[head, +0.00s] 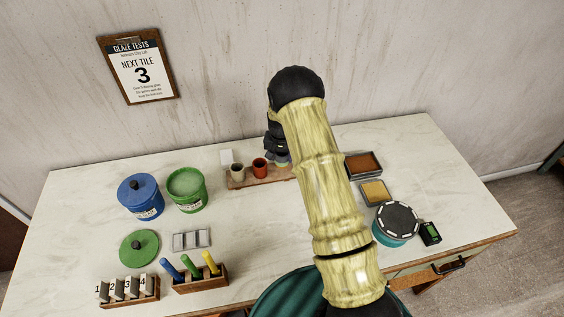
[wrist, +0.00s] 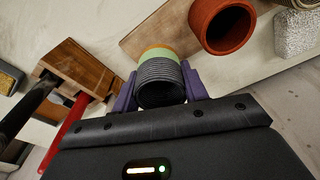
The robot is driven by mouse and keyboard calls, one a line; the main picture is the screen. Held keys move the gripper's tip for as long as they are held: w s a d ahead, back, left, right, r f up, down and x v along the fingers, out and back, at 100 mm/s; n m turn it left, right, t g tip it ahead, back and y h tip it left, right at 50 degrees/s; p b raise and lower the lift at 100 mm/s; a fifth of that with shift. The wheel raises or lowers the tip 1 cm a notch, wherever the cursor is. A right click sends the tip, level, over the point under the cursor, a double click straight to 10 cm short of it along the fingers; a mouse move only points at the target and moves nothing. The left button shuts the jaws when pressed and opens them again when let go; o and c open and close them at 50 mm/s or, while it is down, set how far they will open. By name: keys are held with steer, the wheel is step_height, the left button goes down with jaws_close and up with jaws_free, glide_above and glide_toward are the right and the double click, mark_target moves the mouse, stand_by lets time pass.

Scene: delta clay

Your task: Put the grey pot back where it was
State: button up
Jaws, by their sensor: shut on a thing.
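The grey pot (wrist: 160,78) is ribbed, with a green and an orange band at its far end. My gripper (wrist: 160,88) is shut on it, one purple finger on each side. In the head view my gripper (head: 279,152) is at the right part of a wooden board (head: 243,182), and my arm hides much of that area. Only a small greenish part of the pot (head: 282,161) shows there. I cannot tell whether it touches the board. A red pot (head: 260,167) stands close to its left, with a beige pot (head: 237,172) beyond.
A pale rough block (head: 226,157) is behind the beige pot. Right of my arm are a brown-filled tray (head: 363,166), a yellow sponge (head: 375,192) and a round turntable (head: 397,221). Blue (head: 140,198) and green (head: 187,189) buckets stand left.

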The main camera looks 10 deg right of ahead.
mark_target(282, 162)
steer(key=shift+f+p, duration=0.6)
steer(key=shift+f, duration=1.25)
steer(key=shift+f, duration=0.15)
steer(key=o, duration=1)
steer(key=shift+r, duration=0.2)
steer(key=r+b, duration=0.1)
steer(key=r, duration=0.3)
steer(key=s+r+b, duration=0.1)
steer(key=r+b, duration=0.1)
steer(key=r, duration=0.2)
steer(key=r+b, duration=0.1)
steer(key=r, duration=0.3)
steer(key=shift+s+a, duration=0.2)
steer(key=shift+a, duration=0.1)
